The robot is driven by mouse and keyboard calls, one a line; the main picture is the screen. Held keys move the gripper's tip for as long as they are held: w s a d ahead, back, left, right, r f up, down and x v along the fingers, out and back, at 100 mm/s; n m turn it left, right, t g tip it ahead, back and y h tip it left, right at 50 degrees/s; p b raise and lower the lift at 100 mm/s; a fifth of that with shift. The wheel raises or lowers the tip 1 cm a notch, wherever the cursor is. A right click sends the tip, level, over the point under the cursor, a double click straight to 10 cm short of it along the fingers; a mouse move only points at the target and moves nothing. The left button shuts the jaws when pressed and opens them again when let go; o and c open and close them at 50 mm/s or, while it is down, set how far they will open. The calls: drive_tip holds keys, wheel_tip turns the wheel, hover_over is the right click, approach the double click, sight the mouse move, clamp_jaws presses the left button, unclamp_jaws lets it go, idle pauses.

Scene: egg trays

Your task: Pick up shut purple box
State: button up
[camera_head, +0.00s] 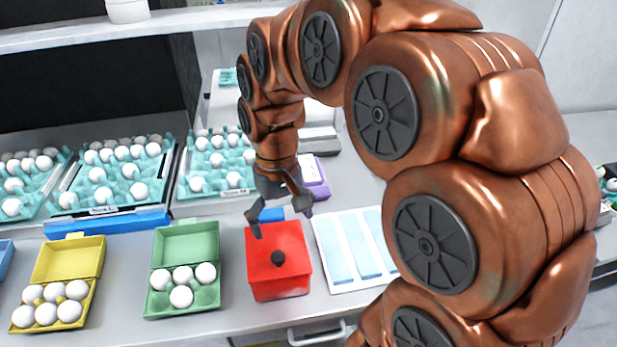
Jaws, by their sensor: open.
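A purple box (317,190) sits on the counter behind and to the right of my gripper. Its left part is hidden by my wrist, and I cannot tell clearly whether its lid is shut. My gripper (283,222) points down with its fingers spread and nothing between them. In the picture it is over the back of a red box (262,283) with a black knob on top; I cannot tell whether it touches it.
Open yellow (68,258) and green (186,242) cartons holding eggs stand at the front left. Teal egg trays (75,185) line the back left. A white panel with pale blue strips (333,250) lies right of the red box. A white shelf (60,38) runs above.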

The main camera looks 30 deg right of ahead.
drive_tip(key=w+d+m, duration=0.2)
drive_tip(key=w+d, duration=0.6)
drive_tip(key=w, duration=0.5)
drive_tip(key=m+t+p, duration=0.1)
drive_tip(key=m, duration=0.1)
hover_over(309, 167)
wheel_tip(309, 167, down, 3)
drive_tip(key=shift+w, duration=0.1)
drive_tip(key=shift+w+d+f+p, duration=0.1)
drive_tip(key=shift+d+f+p, duration=0.1)
drive_tip(key=shift+f+p, duration=0.15)
drive_tip(key=shift+s+a+f+p, duration=0.15)
drive_tip(key=shift+f+p, duration=0.6)
drive_tip(key=shift+f, duration=0.8)
drive_tip(key=shift+s+a+f+p, duration=0.1)
drive_tip(key=shift+f+p, duration=0.6)
drive_tip(key=shift+f, duration=1.35)
drive_tip(key=shift+c, duration=0.3)
drive_tip(key=c, duration=0.8)
